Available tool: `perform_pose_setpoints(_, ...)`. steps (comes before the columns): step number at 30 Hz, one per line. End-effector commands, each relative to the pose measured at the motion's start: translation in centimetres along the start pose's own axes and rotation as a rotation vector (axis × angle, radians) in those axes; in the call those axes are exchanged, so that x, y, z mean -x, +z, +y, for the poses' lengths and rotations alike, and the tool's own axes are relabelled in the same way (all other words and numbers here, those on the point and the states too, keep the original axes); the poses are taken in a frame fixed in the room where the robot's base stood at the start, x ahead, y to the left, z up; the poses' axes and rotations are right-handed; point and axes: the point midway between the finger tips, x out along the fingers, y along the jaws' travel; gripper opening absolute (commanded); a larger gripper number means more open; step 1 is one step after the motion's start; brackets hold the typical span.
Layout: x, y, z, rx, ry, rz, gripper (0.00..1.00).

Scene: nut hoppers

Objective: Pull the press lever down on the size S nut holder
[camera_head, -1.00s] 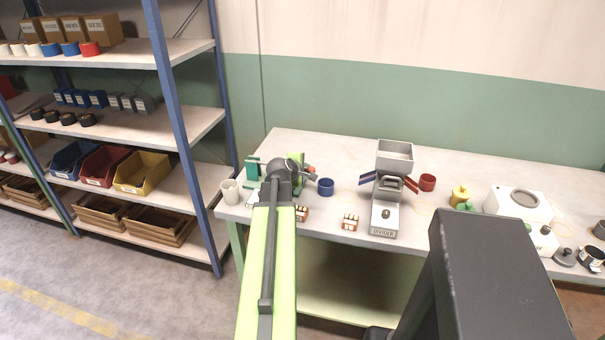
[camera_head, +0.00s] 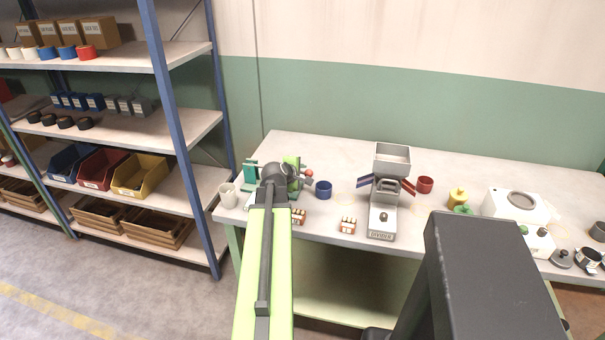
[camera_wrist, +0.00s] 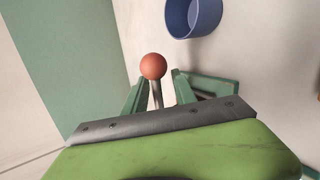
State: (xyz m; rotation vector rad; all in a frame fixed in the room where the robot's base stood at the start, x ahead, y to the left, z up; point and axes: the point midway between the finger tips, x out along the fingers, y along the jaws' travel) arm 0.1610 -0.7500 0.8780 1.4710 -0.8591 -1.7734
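A red-orange ball knob on a grey rod stands in the middle of the wrist view; this lever knob (camera_wrist: 153,66) also shows as a small red ball in the head view (camera_head: 309,174). Teal-green pieces (camera_wrist: 134,98) rise on both sides of the rod, and I cannot tell which belong to the nut holder. A teal stand (camera_head: 250,174) is at the table's left end. My gripper (camera_head: 294,172) is at the left part of the table, close to the knob. Its fingers are not clear, and contact with the knob cannot be made out. No size mark is readable.
A blue cup (camera_head: 323,189) stands just right of the knob and shows in the wrist view (camera_wrist: 192,16). A white cup (camera_head: 228,194) is at the left edge. A grey hopper machine (camera_head: 387,205) stands mid-table. A blue-post shelf (camera_head: 180,140) is to the left.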

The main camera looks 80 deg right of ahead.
Motion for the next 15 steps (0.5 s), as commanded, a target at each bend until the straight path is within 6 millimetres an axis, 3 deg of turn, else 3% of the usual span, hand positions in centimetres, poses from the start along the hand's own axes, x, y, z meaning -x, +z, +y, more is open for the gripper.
perform_pose_setpoints(1,1.5,0.1,0.3,0.002,0.0,0.001,0.33)
perform_pose_setpoints(7,5.3,0.1,0.2,0.001,-0.001,0.001,0.33)
perform_pose_setpoints(15,5.7,0.1,0.0,-0.001,-0.002,-0.001,0.33)
